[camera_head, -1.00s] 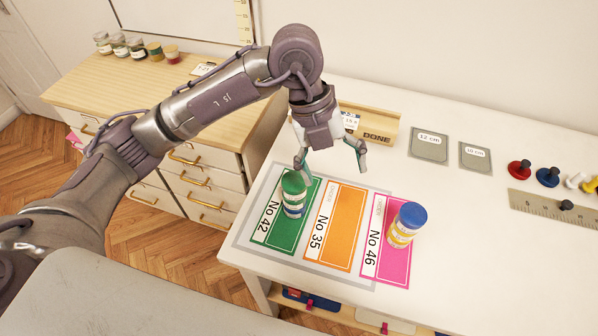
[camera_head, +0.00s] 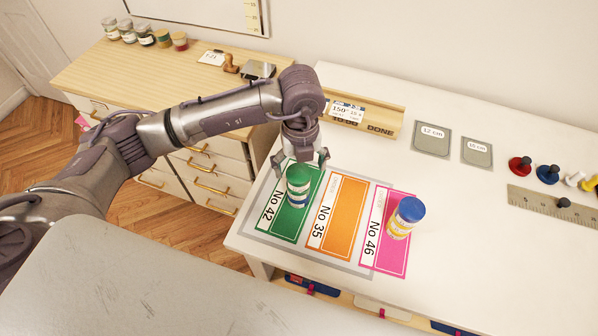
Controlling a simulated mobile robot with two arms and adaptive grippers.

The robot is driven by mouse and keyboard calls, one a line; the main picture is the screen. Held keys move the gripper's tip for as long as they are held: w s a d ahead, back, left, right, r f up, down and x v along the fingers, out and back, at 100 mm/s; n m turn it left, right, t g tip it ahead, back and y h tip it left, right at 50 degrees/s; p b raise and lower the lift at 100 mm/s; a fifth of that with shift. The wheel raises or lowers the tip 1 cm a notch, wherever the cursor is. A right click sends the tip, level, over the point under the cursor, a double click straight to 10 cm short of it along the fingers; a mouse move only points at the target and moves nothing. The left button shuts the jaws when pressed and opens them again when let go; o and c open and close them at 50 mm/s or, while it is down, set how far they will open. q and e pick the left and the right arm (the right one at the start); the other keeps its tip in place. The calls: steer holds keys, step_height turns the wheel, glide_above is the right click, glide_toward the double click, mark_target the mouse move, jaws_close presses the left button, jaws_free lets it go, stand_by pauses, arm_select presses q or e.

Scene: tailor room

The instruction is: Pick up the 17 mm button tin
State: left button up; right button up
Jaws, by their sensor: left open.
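Several small tins stand in a row at the back left of the wooden dresser top. They include a tin with a dark green lid (camera_head: 145,36), a yellowish-brown one (camera_head: 163,38) and one with a red body (camera_head: 180,42). Their labels are too small to read, so I cannot tell which is the 17 mm button tin. My left gripper (camera_head: 300,163) is open and empty, pointing down just behind the green-lidded spool (camera_head: 298,187) on the white table, far from the tins. My right gripper is not in view.
The green-lidded spool stands on the green No 42 card (camera_head: 274,224). A blue-lidded spool (camera_head: 403,222) stands on the pink No 46 card; the orange No 35 card (camera_head: 343,218) is bare. A wooden stamp (camera_head: 231,64) stands on the dresser (camera_head: 110,75), whose middle is mostly clear.

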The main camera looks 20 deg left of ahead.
mark_target(299, 173)
arm_select(q)
steer(key=shift+s+a+f+p, duration=0.15)
steer(key=shift+f+p, duration=0.3)
steer(key=shift+f, duration=1.25)
steer(key=shift+r, duration=0.1)
steer(key=c, duration=1.3)
